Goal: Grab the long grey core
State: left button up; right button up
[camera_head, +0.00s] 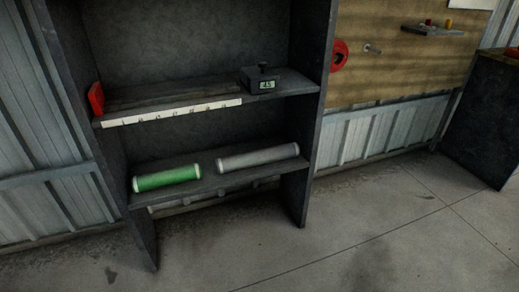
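The long grey core (258,158) lies on its side on the lower shelf of the dark shelving unit, toward the right. It is a grey cylinder with pale ends, tilted slightly up to the right in the picture. A shorter green core (167,179) with white ends lies to its left on the same shelf, with a small gap between them. Neither of my grippers is in view.
The upper shelf (285,88) holds a small dark device with a display (262,80) and a red object (96,98) at its left end. A white marked strip (170,113) runs along its front edge. The concrete floor (350,235) before the unit is clear. A dark cabinet (480,120) stands at right.

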aim_at(225, 164)
jog(key=i+l, duration=0.3)
jog(key=i, duration=0.15)
jog(key=i+l, duration=0.25)
jog(key=i, duration=0.2)
